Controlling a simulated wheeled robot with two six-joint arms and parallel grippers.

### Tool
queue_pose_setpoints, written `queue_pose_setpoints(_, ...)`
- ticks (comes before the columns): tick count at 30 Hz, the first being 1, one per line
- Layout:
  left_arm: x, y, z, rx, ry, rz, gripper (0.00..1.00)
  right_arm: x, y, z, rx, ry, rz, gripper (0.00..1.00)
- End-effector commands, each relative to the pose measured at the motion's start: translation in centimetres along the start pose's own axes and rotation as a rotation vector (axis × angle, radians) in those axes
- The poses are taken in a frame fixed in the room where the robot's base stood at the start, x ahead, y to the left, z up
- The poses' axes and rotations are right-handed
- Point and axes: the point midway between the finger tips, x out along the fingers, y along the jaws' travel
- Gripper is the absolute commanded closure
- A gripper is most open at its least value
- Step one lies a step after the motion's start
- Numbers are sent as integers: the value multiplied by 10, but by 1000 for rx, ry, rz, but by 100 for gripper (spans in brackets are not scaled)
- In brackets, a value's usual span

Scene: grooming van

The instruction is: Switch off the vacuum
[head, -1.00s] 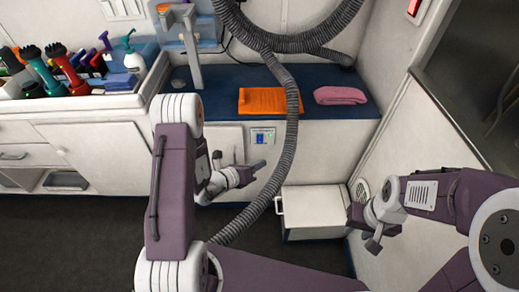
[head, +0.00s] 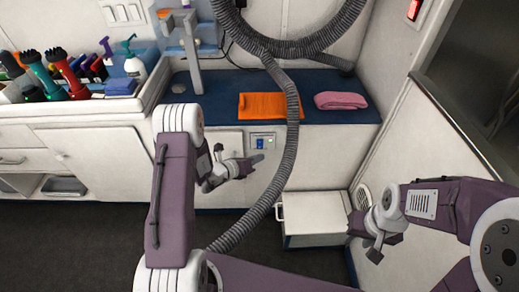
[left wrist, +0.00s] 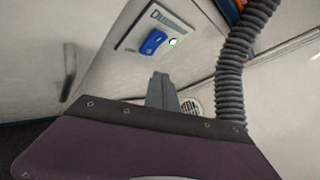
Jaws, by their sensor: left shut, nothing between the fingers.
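The vacuum's switch panel (head: 269,136) is a pale plate on the front of the white bench, below the orange towel. It carries a blue rocker switch (head: 260,144), which also shows in the left wrist view (left wrist: 153,42) with a small light (left wrist: 173,42) glowing greenish white beside it. The grey ribbed vacuum hose (head: 290,130) hangs just right of the panel. My left gripper (head: 257,158) is shut and empty, its tip just below the switch. In the left wrist view its fingers (left wrist: 162,90) appear below the panel, apart from the rocker. My right gripper (head: 374,252) hangs at the right, away from the panel.
A white step box (head: 314,215) stands on the floor right of the hose. An orange towel (head: 262,105) and a pink towel (head: 340,100) lie on the blue bench top. A handle (left wrist: 68,72) sticks out left of the panel in the left wrist view.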

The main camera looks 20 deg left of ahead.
Motion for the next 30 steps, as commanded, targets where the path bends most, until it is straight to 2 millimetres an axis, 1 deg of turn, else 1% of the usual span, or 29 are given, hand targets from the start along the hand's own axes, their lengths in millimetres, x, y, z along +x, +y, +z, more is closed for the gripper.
queue_pose_setpoints(3,9,6,5,1,-1,0,100,4,0,0,0,0,0,64)
queue_pose_setpoints(8,14,10,10,1,0,0,100,4,0,0,0,0,0,64)
queue_pose_setpoints(30,14,10,10,0,0,1,100,4,0,0,0,0,0,64)
